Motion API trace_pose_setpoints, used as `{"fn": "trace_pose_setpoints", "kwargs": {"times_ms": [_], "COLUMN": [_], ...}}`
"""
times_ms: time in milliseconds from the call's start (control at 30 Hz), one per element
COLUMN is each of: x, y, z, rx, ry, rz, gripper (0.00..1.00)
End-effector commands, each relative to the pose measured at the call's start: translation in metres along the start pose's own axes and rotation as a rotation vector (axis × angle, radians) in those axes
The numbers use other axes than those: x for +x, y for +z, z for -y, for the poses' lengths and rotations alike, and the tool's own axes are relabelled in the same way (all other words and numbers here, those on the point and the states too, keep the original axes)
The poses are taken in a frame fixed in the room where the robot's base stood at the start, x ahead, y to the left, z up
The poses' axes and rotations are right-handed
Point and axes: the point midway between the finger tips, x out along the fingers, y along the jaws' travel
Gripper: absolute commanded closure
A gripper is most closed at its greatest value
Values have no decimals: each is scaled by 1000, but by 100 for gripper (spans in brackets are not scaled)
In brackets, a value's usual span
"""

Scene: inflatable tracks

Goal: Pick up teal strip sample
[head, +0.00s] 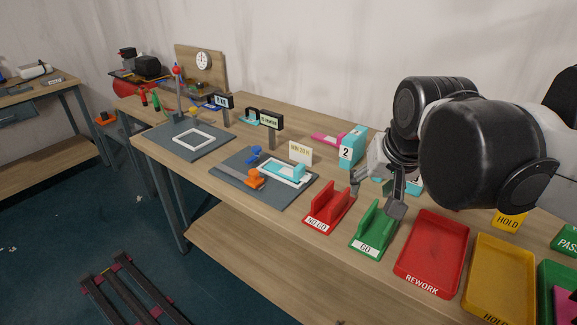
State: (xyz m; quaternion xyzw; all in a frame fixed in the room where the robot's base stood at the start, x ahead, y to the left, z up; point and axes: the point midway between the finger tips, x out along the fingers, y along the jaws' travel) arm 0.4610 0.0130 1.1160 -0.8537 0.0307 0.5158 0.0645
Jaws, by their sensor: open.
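Several teal pieces show in the head view. One teal piece (285,170) lies on the white frame of the middle grey fixture plate. Another teal piece (414,188) is partly hidden behind my gripper, on the table at its right. A teal block marked "2" (353,148) stands behind my gripper with a pink strip (326,138) beside it. I cannot tell which teal piece is the strip sample. My gripper (376,196) is open, fingers pointing down, above the table behind the green GO holder. Nothing shows between its fingers.
A red NO GO holder (329,206) and the green GO holder (373,230) stand close in front of my gripper. A red REWORK tray (432,248) and a yellow HOLD tray (502,268) lie to the right. The grey fixture plate (232,181) has an orange clamp.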

Motion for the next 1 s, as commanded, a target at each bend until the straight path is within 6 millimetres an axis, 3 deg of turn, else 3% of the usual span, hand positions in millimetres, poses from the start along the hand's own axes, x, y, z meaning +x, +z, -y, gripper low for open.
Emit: {"fn": "trace_pose_setpoints", "kwargs": {"times_ms": [100,467,767,1000], "x": [1,30,76,124], "y": [-36,-127,-191,-230], "z": [11,43,72,96], "rx": [38,164,267,347], "ry": [3,29,66,106], "rz": [39,160,256,330], "gripper": [59,59,59,59]}}
